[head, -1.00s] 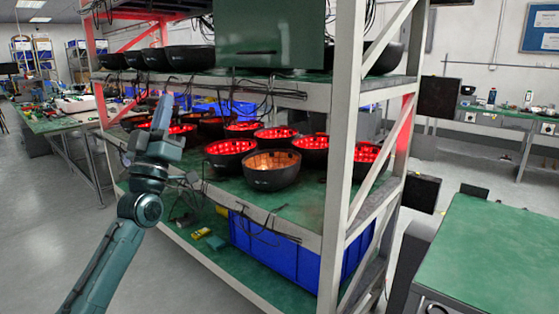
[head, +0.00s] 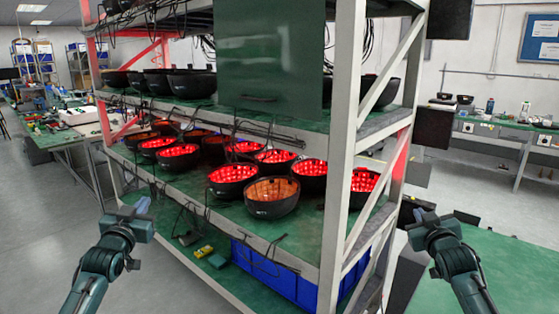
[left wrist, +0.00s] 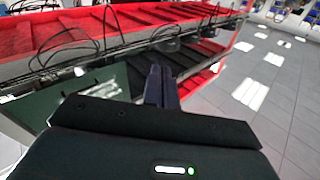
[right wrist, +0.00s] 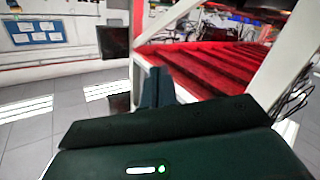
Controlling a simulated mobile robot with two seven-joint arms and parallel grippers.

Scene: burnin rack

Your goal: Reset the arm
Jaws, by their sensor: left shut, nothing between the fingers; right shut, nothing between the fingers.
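My left gripper (head: 142,206) is at the lower left of the head view, in front of the rack and apart from it. In the left wrist view its fingers (left wrist: 161,86) are together with nothing between them. My right gripper (head: 422,214) is at the lower right of the head view, in front of the green table top. In the right wrist view its fingers (right wrist: 155,88) are together and empty. Both arms are bent, with the grippers raised at similar heights.
A green table (head: 505,270) stands at the right. Open floor (head: 40,215) lies at the left.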

